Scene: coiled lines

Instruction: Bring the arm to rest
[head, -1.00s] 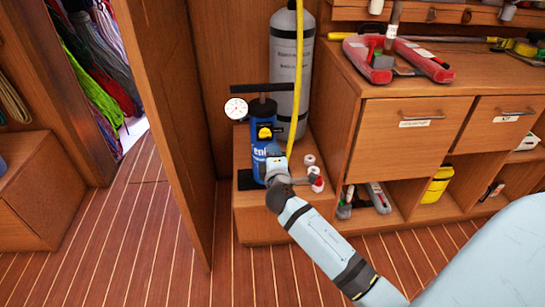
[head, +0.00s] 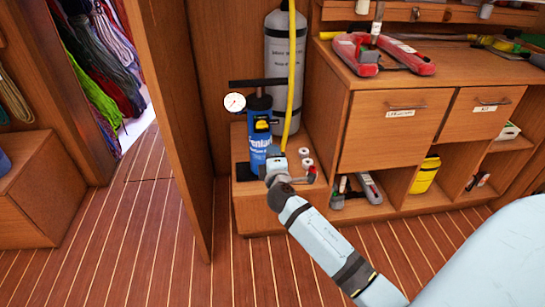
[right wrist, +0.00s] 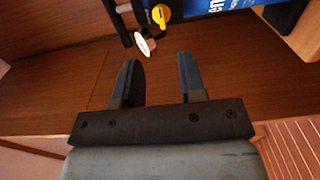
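My right arm (head: 325,240) reaches in from the lower right of the head view. Its right gripper (head: 276,164) is in front of the blue pump (head: 261,140), and its fingers are hard to make out there. In the right wrist view the gripper (right wrist: 155,78) has its two dark fingers wide apart with nothing between them. The blue pump (right wrist: 213,6) lies beyond the fingertips at the top of that view, with its white gauge (right wrist: 146,42) and yellow part. I cannot tell whether the gripper touches anything. My left gripper is not in view.
A grey cylinder (head: 291,75) with a yellow hose (head: 291,60) stands behind the pump. Wooden drawers (head: 390,130) stand right, a wooden partition (head: 165,120) left. The striped floor (head: 120,250) is clear.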

